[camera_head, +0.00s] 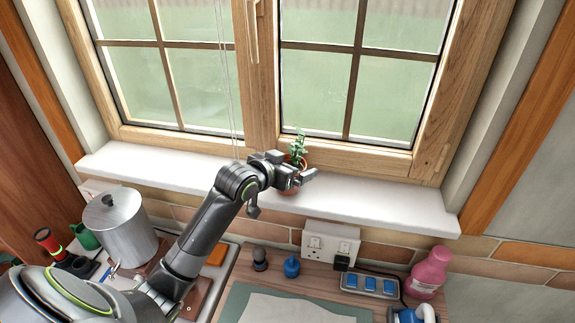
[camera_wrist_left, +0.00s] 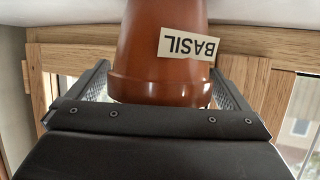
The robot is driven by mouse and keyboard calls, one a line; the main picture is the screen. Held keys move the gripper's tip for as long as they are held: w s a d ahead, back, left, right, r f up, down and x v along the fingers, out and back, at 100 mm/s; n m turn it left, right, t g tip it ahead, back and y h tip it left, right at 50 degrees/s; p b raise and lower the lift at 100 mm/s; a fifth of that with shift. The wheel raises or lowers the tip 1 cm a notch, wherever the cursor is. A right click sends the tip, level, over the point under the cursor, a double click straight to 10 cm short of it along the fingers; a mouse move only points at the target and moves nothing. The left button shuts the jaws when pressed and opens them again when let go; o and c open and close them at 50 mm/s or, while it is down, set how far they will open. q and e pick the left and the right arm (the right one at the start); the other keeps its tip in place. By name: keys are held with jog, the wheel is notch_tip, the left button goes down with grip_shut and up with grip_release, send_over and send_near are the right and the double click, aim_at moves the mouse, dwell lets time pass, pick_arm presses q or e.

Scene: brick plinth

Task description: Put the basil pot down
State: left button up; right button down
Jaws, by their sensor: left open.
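The basil pot (camera_head: 289,188) is a small terracotta pot with a green plant (camera_head: 298,150). It appears upright over the white window sill (camera_head: 370,201), by the window frame; its base is partly hidden by my gripper, so contact with the sill is hard to tell. My left gripper (camera_head: 300,176) is open around the pot. In the left wrist view the orange-brown pot (camera_wrist_left: 150,55), with an upside-down BASIL label (camera_wrist_left: 188,46), sits between the two fingers of the gripper (camera_wrist_left: 162,88). Any gap at the fingers is very small. My right gripper is not in view.
The window (camera_head: 345,70) stands close behind the sill. The sill is clear on both sides. Below are a metal pot (camera_head: 122,232), a white socket box (camera_head: 330,241), a power strip (camera_head: 370,284) and a pink bottle (camera_head: 430,270). A thin cord (camera_head: 226,80) hangs before the window.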

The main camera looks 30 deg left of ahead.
pick_arm(q)
jog(key=shift+r, duration=0.3)
jog(key=shift+s, duration=0.25)
jog(key=b+v, duration=0.3)
jog(key=v, duration=0.8)
jog(key=shift+s, duration=0.25)
jog(key=shift+a, duration=0.1)
